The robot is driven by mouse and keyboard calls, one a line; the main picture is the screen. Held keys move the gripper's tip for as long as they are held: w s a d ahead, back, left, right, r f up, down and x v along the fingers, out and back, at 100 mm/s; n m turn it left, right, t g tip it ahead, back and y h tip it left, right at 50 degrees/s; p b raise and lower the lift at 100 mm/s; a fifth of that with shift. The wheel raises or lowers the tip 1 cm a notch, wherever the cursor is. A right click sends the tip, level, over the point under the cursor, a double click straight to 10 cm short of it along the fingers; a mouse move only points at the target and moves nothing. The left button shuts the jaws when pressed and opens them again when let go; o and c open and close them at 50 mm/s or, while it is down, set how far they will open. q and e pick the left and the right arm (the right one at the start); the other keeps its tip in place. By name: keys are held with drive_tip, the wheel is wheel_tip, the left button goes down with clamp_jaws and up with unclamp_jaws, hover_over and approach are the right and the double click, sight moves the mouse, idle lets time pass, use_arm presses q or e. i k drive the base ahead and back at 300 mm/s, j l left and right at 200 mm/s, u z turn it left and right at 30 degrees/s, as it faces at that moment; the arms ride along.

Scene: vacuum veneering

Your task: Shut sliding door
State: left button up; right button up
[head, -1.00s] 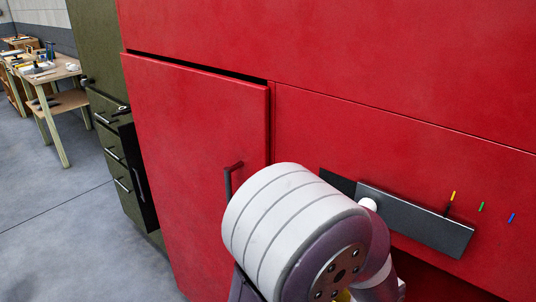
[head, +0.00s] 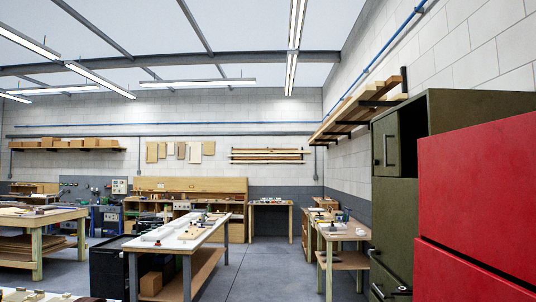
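The red cabinet (head: 477,200) stands at the right edge of the head view, close to me. A dark seam runs between its upper part and the red panel (head: 455,275) below. Behind it is an olive-green cabinet (head: 475,107) with a dark opening near its top. A green door panel (head: 385,145) with a dark handle is on the cabinet's left side, beside that opening. I cannot tell which panel is the sliding door. Neither of my grippers is in view.
A long white-topped workbench (head: 182,236) stands in the middle, with a black cart (head: 108,270) beside it. A wooden table (head: 343,232) stands by the right wall. Grey floor (head: 265,270) lies clear between them. A wall shelf (head: 350,112) holds boards.

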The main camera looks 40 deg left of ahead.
sight(381, 146)
drive_tip(key=u, duration=0.8)
